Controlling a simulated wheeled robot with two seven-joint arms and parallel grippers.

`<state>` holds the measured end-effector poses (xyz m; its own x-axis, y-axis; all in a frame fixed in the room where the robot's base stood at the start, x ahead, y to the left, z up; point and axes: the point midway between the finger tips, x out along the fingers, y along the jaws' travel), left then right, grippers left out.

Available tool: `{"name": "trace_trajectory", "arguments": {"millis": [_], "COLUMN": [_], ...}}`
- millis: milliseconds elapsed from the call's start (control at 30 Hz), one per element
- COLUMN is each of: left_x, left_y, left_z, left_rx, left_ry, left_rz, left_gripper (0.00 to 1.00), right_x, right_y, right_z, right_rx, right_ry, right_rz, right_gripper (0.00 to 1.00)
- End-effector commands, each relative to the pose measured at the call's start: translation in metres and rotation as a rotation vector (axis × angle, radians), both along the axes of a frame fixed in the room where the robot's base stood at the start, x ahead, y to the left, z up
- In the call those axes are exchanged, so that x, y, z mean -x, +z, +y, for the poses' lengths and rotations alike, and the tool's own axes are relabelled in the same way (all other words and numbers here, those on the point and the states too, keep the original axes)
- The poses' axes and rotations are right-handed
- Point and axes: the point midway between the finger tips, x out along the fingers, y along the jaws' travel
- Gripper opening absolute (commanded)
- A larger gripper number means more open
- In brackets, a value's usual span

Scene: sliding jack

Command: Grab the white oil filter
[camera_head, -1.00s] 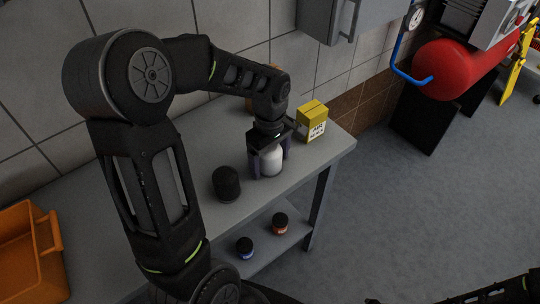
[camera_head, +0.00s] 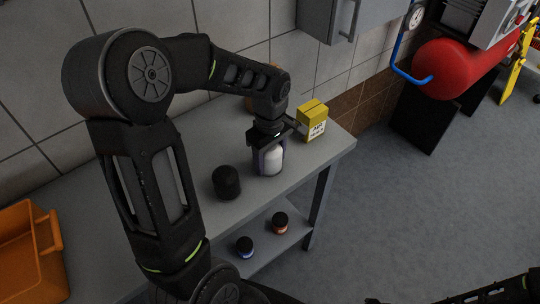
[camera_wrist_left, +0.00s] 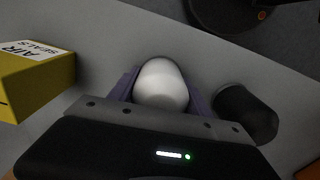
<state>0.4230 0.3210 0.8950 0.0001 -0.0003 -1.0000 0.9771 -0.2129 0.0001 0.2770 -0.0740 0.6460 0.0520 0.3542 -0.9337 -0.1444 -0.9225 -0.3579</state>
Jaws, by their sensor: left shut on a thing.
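The white oil filter (camera_head: 272,161) stands upright on the grey workbench (camera_head: 206,143), toward its right end. My left gripper (camera_head: 268,158) reaches down over it from above, shut on it with one finger on each side. In the left wrist view the filter's rounded white end (camera_wrist_left: 161,86) sits between the two purplish fingers (camera_wrist_left: 160,92). A black filter (camera_head: 226,182) stands on the bench to the left and in front of the white one, apart from the gripper.
A yellow box (camera_head: 312,122) stands close behind and right of the white filter. An orange crate (camera_head: 28,250) is at far left. The tiled wall runs behind the bench.

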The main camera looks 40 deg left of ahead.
Motion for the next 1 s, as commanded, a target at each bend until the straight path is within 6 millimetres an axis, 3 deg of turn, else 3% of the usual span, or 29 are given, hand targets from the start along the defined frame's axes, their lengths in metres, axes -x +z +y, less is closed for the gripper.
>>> {"name": "trace_trajectory", "arguments": {"millis": [433, 767, 1000], "left_x": [0.000, -0.001, -0.002], "left_y": [0.000, 0.005, 0.039], "left_z": [0.000, 0.000, 0.000], "left_rx": [0.000, -0.001, -0.002], "left_ry": [0.000, 0.000, 0.000], "left_rz": [0.000, -0.002, -0.007], "left_gripper": [0.00, 0.00, 0.00], "right_x": [0.000, 0.000, -0.001], "right_y": [0.000, -0.001, -0.004], "right_z": [0.000, 0.000, 0.000], "right_rx": [0.000, 0.000, -0.001], "right_ry": [0.000, 0.000, 0.001], "right_rz": [0.000, 0.000, -0.001], "right_gripper": [0.36, 0.36, 0.36]}}
